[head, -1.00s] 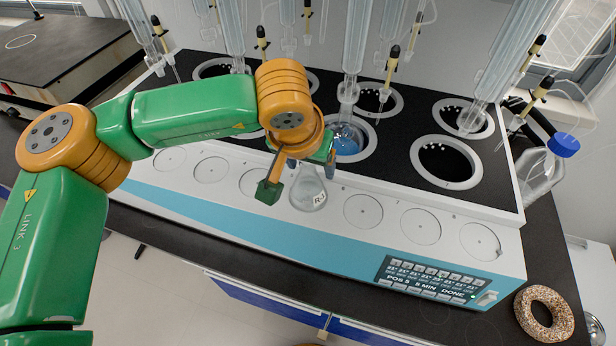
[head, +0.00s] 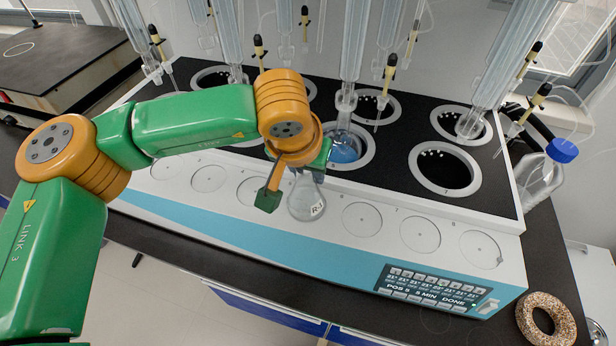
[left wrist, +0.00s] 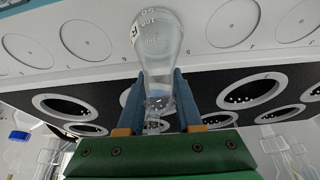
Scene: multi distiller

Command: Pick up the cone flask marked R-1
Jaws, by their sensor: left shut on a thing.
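The cone flask marked R-1 (head: 306,200) is clear glass and stands over the white front ledge of the distiller, its label facing front right. In the left wrist view the flask (left wrist: 158,45) is between the two fingers, its neck toward the gripper. My left gripper (head: 290,165) is shut on the flask's neck; its fingertips also show in the left wrist view (left wrist: 160,88). Whether the base touches the ledge is hard to tell. My right gripper is not in view.
A flask with blue liquid (head: 346,148) sits in a heater hole of the black top (head: 400,147), just behind the held flask. Glass columns (head: 357,50) and thin tubes hang above. A blue-capped bottle (head: 545,170) stands right, and a speckled ring (head: 545,318) lies front right.

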